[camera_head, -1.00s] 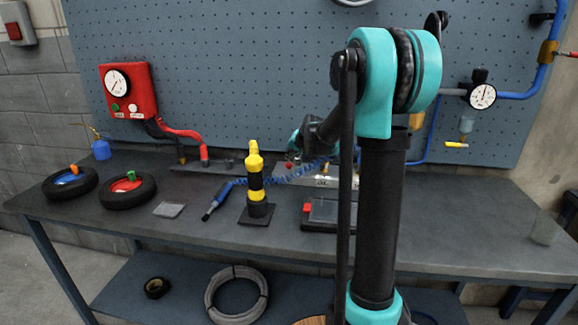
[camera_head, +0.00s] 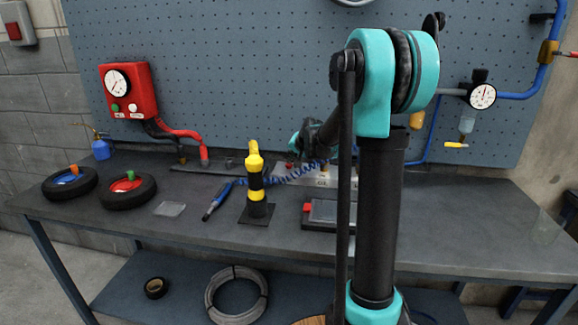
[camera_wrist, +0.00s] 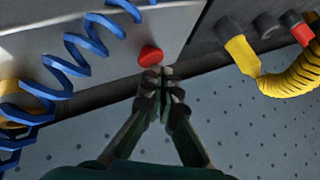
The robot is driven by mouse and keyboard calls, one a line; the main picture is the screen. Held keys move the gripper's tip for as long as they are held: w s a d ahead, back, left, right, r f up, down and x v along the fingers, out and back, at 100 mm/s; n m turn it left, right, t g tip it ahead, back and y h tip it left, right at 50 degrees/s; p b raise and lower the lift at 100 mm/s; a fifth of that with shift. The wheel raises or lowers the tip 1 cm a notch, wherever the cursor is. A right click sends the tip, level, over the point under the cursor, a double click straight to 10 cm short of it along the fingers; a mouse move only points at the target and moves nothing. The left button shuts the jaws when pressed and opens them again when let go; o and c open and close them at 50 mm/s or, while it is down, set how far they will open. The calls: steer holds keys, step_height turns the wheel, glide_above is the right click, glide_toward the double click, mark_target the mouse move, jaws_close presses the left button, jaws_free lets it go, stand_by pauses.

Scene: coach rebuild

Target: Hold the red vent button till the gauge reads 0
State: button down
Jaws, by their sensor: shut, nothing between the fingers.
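A round red button (camera_wrist: 150,56) sits on the edge of a pale metal box (camera_wrist: 120,35) in the wrist view. My gripper (camera_wrist: 163,76) is shut and empty, its fingertips just below the button in the picture; I cannot tell whether they touch it. In the head view the metal box (camera_head: 345,183) stands at the back of the bench, partly behind my arm, and the fingertips cannot be made out. A round white gauge (camera_head: 117,80) is on the red wall box (camera_head: 142,92). Another gauge (camera_head: 483,96) is on the blue pipe at right. Their readings are too small to tell.
A blue coiled hose (camera_wrist: 85,45) crosses the metal box beside the button. A yellow corrugated hose (camera_wrist: 290,80) lies at right in the wrist view. A yellow-and-black tool (camera_head: 256,185) stands on the bench, with two small tyres (camera_head: 128,202) at left.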

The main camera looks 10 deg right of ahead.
mark_target(290, 165)
steer(key=shift+f, duration=0.55)
stand_by(0.8)
stand_by(2.9)
steer(key=shift+r, duration=0.95)
steer(key=shift+r, duration=0.1)
steer(key=shift+r, duration=2.4)
